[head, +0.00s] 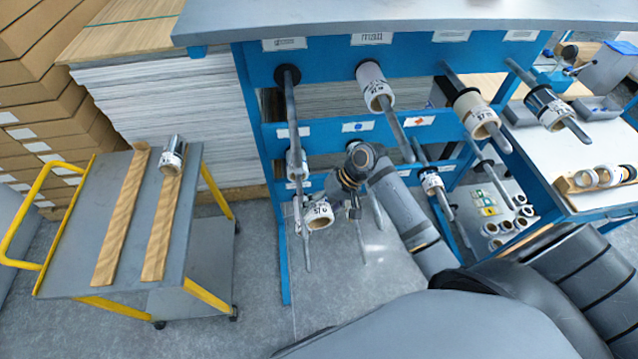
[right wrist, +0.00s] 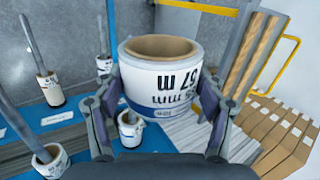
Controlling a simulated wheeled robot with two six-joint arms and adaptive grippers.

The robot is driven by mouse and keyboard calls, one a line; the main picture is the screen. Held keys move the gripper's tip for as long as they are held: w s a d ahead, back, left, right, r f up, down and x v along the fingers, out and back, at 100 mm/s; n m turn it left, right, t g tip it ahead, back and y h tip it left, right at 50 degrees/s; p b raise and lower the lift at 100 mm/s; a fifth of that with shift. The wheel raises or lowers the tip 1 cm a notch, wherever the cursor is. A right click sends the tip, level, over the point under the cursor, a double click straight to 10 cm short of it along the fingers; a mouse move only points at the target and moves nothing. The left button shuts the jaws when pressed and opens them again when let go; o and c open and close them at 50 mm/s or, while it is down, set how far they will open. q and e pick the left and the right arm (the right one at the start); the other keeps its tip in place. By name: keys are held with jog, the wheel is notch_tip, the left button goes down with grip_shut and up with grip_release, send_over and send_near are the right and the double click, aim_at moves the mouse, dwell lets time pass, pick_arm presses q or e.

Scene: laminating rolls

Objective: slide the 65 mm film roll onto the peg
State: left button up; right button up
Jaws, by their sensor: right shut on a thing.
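My right gripper (head: 328,200) is shut on a white film roll (head: 319,217), held in the air in front of the blue rack (head: 250,130). In the right wrist view, my right gripper's (right wrist: 160,100) two fingers press on opposite sides of this roll (right wrist: 160,88). Its brown core opening is empty, and its upside-down label reads "57 m" with a partly hidden mm figure. Which peg is meant cannot be told. My left gripper is out of view.
Other pegs carry rolls, including a white roll (head: 375,85) and a wider roll (head: 475,112). The floor between cart and rack is clear.

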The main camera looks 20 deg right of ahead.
aim_at(301, 155)
pick_arm(q)
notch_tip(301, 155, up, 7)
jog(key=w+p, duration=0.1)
jog(key=p, duration=0.4)
pick_arm(e)
jog(key=s+a+r+m+t+y, duration=0.1)
jog(key=s+a+r, duration=0.2)
jog(key=r, duration=0.5)
jog(key=s+a+r+y, duration=0.1)
jog(key=s+a+r, duration=0.25)
jog(key=r, duration=0.55)
jog(key=w+d+b, duration=0.1)
jog(key=w, duration=0.2)
jog(key=w+d+b, duration=0.1)
jog(key=w+b, duration=0.1)
jog(key=w, duration=0.2)
jog(key=w+d+b, duration=0.1)
jog(key=w+d, duration=0.1)
jog(key=w, duration=0.1)
jog(key=shift+w, duration=0.4)
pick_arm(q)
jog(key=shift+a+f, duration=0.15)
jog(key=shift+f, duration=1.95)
pick_arm(e)
jog(key=shift+w+d, duration=0.25)
jog(key=shift+w, duration=0.75)
jog(key=o, duration=1.3)
